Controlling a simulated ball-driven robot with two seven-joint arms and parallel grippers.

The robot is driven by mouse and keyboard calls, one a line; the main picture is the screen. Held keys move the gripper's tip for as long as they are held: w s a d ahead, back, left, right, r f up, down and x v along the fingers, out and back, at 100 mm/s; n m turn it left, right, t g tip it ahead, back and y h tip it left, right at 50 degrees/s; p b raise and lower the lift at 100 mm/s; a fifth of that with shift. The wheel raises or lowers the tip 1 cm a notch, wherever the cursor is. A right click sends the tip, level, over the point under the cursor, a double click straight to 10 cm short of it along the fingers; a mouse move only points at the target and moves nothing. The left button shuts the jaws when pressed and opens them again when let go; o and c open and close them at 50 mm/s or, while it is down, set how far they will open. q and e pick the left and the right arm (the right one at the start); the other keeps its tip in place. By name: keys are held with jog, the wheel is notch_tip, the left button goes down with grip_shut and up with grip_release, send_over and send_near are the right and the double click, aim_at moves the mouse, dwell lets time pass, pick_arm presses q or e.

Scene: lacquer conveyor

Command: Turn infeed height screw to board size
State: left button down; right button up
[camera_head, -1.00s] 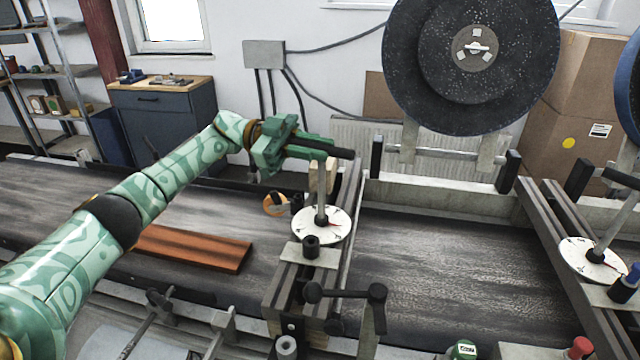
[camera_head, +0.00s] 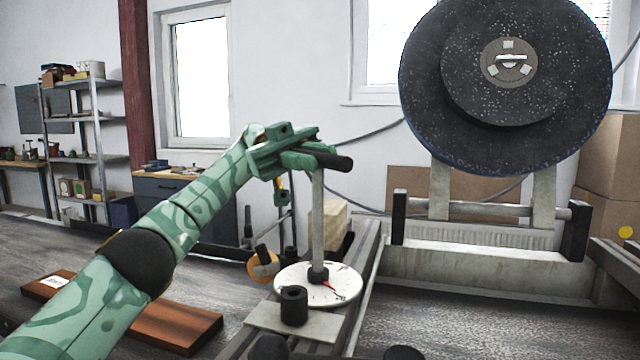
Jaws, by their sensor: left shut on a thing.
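The infeed height screw (camera_head: 318,215) stands upright through a round white dial (camera_head: 340,287) with a red pointer. A black crank handle (camera_head: 335,162) sits at its top. My left gripper (camera_head: 305,156) is shut on the crank handle at the screw's top, and its fingers partly hide the handle. A reddish-brown board (camera_head: 180,325) lies flat on the conveyor (camera_head: 430,320) at the lower left, partly behind my left arm. A white label shows on its left part. My right gripper is not in view.
A large black abrasive wheel (camera_head: 440,90) stands over the conveyor behind the screw. A black knob (camera_head: 294,305) is in front of the dial. A wooden block (camera_head: 328,224) and an orange roll (camera_head: 262,267) are close behind the dial.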

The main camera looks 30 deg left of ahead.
pick_arm(q)
jog(key=shift+d+f, duration=0.1)
jog(key=shift+f, duration=0.05)
jog(key=c, duration=1.3)
grip_release()
jog(key=shift+r, duration=0.2)
